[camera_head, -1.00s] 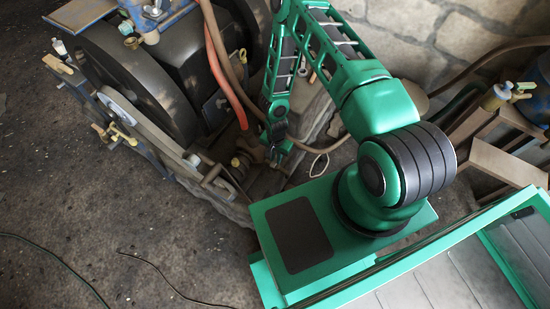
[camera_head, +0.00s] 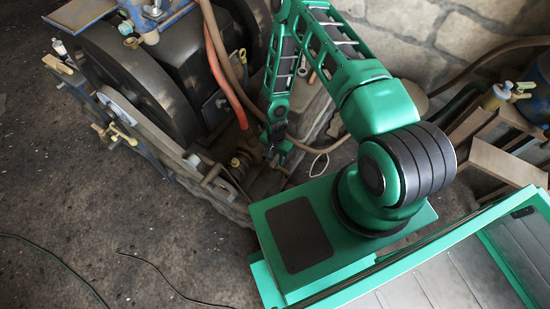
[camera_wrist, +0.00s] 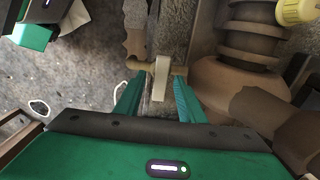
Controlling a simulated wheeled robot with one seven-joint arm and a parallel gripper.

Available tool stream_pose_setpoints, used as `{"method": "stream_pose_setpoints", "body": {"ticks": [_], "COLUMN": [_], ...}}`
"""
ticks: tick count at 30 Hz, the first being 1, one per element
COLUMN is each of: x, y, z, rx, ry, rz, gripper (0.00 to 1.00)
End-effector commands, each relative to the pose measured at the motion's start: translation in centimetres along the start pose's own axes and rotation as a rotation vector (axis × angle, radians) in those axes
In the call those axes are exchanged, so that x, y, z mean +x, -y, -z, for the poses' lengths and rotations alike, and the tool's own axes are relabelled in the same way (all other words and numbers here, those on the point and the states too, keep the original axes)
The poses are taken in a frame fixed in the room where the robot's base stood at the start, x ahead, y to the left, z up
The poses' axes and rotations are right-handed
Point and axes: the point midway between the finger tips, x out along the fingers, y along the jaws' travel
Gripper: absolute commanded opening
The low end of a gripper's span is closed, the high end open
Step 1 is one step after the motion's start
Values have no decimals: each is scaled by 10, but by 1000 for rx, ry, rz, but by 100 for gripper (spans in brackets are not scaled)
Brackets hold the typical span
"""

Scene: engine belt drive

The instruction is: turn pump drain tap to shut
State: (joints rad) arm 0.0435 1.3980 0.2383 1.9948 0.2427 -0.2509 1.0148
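The drain tap shows in the wrist view as a pale, flat lever (camera_wrist: 161,78) on a short brass-coloured stem, beside the rounded brown pump body (camera_wrist: 235,85). My gripper (camera_wrist: 156,88) has its two green fingers apart, one on each side of the lever. A gap shows on both sides of the lever, wider on the left than on the right. In the head view my gripper (camera_head: 277,152) is low beside the pump (camera_head: 244,162). The tap is too small and too hidden there to make out.
In the head view, a red hose (camera_head: 224,75) and a brown hose hang left of my arm. The engine's dark wheel (camera_head: 140,85) stands further left. Open floor (camera_head: 120,220) lies in front.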

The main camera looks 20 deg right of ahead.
Motion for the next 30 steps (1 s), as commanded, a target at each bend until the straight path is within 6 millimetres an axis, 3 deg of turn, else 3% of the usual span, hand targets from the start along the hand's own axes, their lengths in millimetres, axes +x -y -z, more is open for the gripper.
{"method": "stream_pose_setpoints", "body": {"ticks": [8, 21, 30], "x": [-12, -84, -106], "y": [1, 0, 0], "z": [0, 0, 0], "rx": [-1, -1, 0], "ry": [0, -1, 0], "rz": [2, 1, -1], "gripper": [36, 36, 36]}}
